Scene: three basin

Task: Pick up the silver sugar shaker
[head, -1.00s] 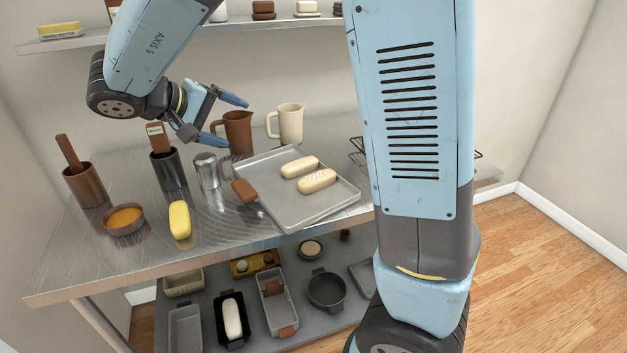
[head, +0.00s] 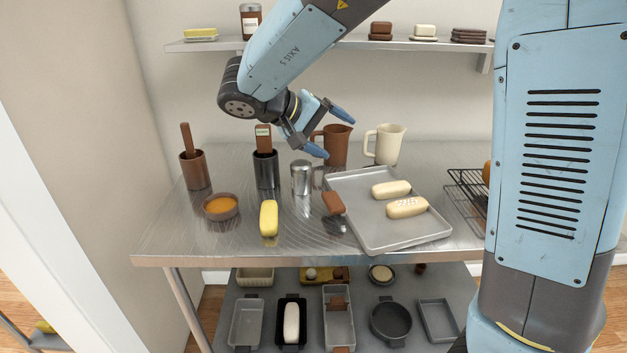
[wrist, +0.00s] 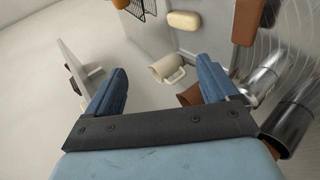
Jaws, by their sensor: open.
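The silver sugar shaker (head: 301,178) stands upright on the metal table, between a black canister and the grey tray. In the wrist view a shiny metal cylinder at the right, apparently the shaker (wrist: 261,82), shows beyond the right finger. My gripper (head: 335,131) is open and empty. It hangs above and slightly behind the shaker to its right, in front of the brown pitcher, and does not touch the shaker. In the wrist view its two blue fingers (wrist: 160,85) are spread wide.
The brown pitcher (head: 336,146) and cream pitcher (head: 385,144) stand behind. The black canister (head: 265,170) with a brown-handled tool is left of the shaker. A grey tray (head: 372,231) with two loaves lies right.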

